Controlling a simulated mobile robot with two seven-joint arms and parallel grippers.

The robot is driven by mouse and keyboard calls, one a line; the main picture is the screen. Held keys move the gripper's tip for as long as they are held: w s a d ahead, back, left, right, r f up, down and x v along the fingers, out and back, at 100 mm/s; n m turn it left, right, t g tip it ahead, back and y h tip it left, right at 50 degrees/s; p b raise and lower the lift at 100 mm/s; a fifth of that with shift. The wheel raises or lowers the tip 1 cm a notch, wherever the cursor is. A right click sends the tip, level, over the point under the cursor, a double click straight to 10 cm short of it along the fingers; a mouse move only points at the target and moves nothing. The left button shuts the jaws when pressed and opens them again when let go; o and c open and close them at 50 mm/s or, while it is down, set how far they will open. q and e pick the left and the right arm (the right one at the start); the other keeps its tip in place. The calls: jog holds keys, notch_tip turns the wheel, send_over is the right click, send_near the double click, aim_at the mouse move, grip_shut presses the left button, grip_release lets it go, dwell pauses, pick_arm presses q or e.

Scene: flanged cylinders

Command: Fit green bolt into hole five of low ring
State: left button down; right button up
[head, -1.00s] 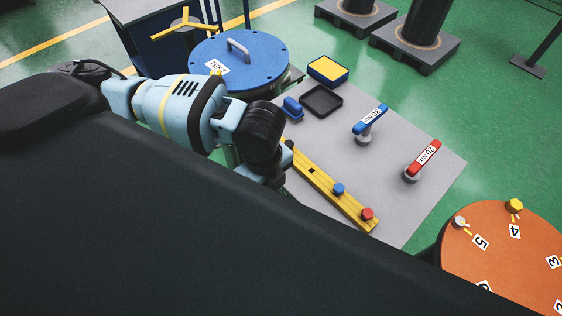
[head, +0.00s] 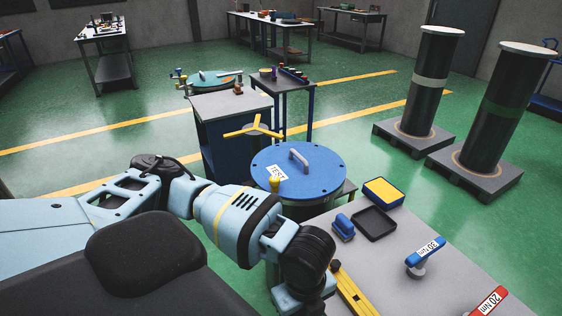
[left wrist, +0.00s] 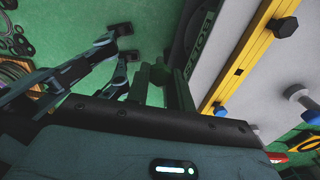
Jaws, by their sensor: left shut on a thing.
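My left gripper (left wrist: 152,90) shows in the left wrist view, where dark green shapes, hard to tell apart, stand between its jaws; I take the held thing to be the green bolt. The yellow bolt rack (left wrist: 247,55) has a dark bolt (left wrist: 285,27), an empty square hole and a blue bolt (left wrist: 220,111). It also shows in part in the head view (head: 352,296). The numbered orange ring is out of view now. My right gripper is not in view.
The grey table holds a blue torque wrench (head: 425,256), a red one (head: 488,300), a black tray (head: 374,222) and a yellow-blue box (head: 384,191). A blue TEST cover (head: 318,168) lies behind. Dark columns (head: 430,85) stand at right; green floor is open beyond.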

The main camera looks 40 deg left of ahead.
pick_arm(q)
jog(key=shift+d, duration=0.1)
dwell(0.3)
jog(key=shift+w+d+f+n, duration=0.1)
jog(key=shift+w+d+n, duration=0.15)
jog(key=shift+n, duration=0.3)
jog(key=shift+w+d+f+n, duration=0.1)
jog(key=shift+d+n, duration=0.15)
jog(key=shift+n, duration=0.3)
jog(key=w+a+f+n, duration=0.1)
jog(key=a+f+n, duration=0.2)
jog(key=n, duration=1.6)
notch_tip(320, 180, down, 2)
jog(key=shift+w+a+n, duration=0.15)
jog(key=shift+a+n, duration=0.05)
jog(key=shift+n, duration=0.2)
jog(key=shift+w+a, duration=0.1)
jog(key=shift+a, duration=0.05)
